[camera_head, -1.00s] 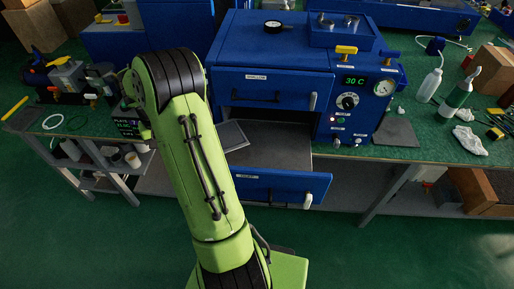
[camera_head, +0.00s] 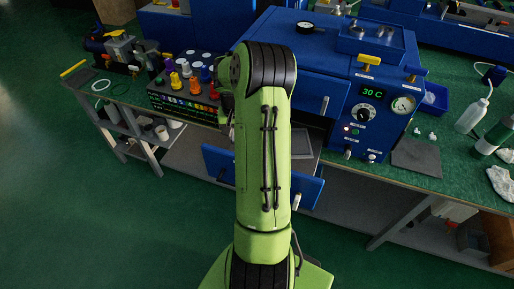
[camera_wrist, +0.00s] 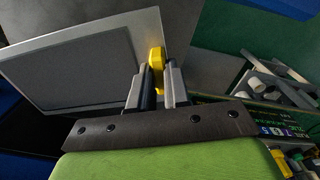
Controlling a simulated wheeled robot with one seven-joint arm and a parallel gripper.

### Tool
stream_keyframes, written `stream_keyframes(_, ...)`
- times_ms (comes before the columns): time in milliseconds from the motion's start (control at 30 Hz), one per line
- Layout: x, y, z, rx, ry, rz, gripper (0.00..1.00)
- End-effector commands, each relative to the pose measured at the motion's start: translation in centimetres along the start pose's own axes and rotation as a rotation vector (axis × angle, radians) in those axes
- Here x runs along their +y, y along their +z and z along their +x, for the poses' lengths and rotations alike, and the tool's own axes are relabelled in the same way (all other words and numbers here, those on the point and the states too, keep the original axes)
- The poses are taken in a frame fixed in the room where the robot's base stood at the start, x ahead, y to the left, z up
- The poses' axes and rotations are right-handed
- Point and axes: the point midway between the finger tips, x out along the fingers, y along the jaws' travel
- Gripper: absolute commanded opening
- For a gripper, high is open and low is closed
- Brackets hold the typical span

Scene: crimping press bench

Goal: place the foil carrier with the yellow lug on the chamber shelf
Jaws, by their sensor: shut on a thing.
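The foil carrier (camera_wrist: 75,62) is a flat pale-grey plate with a dark grey panel, tilted in the wrist view. Its yellow lug (camera_wrist: 157,58) stands at its right edge. My gripper (camera_wrist: 157,85) is shut on the lug. In the head view, part of the carrier (camera_head: 297,144) shows right of my arm, in front of the blue chamber unit (camera_head: 390,85) and above the open lower blue front (camera_head: 308,188). My arm hides the gripper and lug there. The chamber unit reads 30 C. I cannot make out its shelf.
A rack (camera_head: 185,98) of coloured-topped items stands left of my arm. The lower blue front juts out over the floor. Open green floor lies at left.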

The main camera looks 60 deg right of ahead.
Motion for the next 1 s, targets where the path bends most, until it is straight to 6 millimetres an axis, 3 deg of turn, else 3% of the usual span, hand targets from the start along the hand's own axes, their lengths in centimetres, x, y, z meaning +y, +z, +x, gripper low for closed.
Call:
stream_keyframes(300,0.1,0.0,5.1,-0.001,0.001,0.003,0.0)
stream_keyframes(667,0.1,-0.1,5.7,0.003,0.001,0.002,0.0)
stream_keyframes(700,0.1,-0.1,5.6,0.002,0.001,0.002,0.23)
stream_keyframes(800,0.1,-0.1,5.5,0.002,0.001,0.002,0.38)
stream_keyframes(833,0.1,-0.1,5.5,0.002,0.001,0.002,0.42)
stream_keyframes(1000,0.1,-0.1,5.5,0.002,0.001,0.002,0.42)
